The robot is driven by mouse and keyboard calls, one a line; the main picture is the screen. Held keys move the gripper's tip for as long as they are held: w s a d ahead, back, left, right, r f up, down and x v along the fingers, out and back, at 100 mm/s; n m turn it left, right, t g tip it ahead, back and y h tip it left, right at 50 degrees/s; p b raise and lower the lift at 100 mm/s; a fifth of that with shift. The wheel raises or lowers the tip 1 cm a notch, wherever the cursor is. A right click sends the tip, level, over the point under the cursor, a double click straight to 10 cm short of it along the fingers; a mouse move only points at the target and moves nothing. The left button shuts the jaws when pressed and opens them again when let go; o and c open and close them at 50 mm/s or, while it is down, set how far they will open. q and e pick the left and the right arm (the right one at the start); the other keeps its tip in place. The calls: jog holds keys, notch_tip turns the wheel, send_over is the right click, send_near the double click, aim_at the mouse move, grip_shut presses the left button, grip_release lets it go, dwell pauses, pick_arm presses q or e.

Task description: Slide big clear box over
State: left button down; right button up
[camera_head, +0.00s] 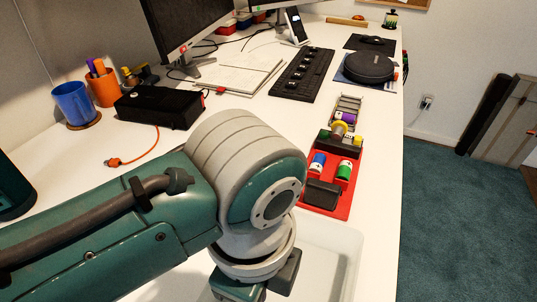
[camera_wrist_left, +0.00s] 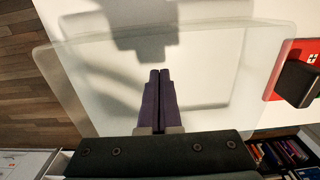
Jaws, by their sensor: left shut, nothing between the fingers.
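The big clear box (camera_head: 335,240) is a pale, see-through bin at the front edge of the white desk. In the head view my left arm hides much of it. In the left wrist view the box (camera_wrist_left: 95,85) fills the middle, with its rounded corners showing. My left gripper (camera_wrist_left: 160,73) is shut and empty, its two dark fingertips together in front of the box. I cannot tell whether they touch it. In the head view the gripper is mostly hidden at the bottom edge. My right gripper is in neither view.
A black case (camera_head: 160,106), a blue cup (camera_head: 74,104) and a keyboard (camera_head: 302,75) are farther back. The desk's right edge is close to the box, with carpeted floor (camera_head: 465,215) beyond.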

pick_arm(q)
notch_tip(320, 180, down, 3)
jog(key=shift+r+b, duration=0.15)
jog(key=shift+b, duration=0.2)
jog(key=a, duration=0.1)
jog(key=w+a, duration=0.1)
jog(key=a, duration=0.1)
jog(key=shift+p, duration=0.3)
jog(key=shift+w+a, duration=0.1)
jog(key=shift+a, duration=0.3)
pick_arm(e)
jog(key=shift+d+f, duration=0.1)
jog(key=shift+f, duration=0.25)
pick_arm(q)
jog(key=shift+r, duration=0.1)
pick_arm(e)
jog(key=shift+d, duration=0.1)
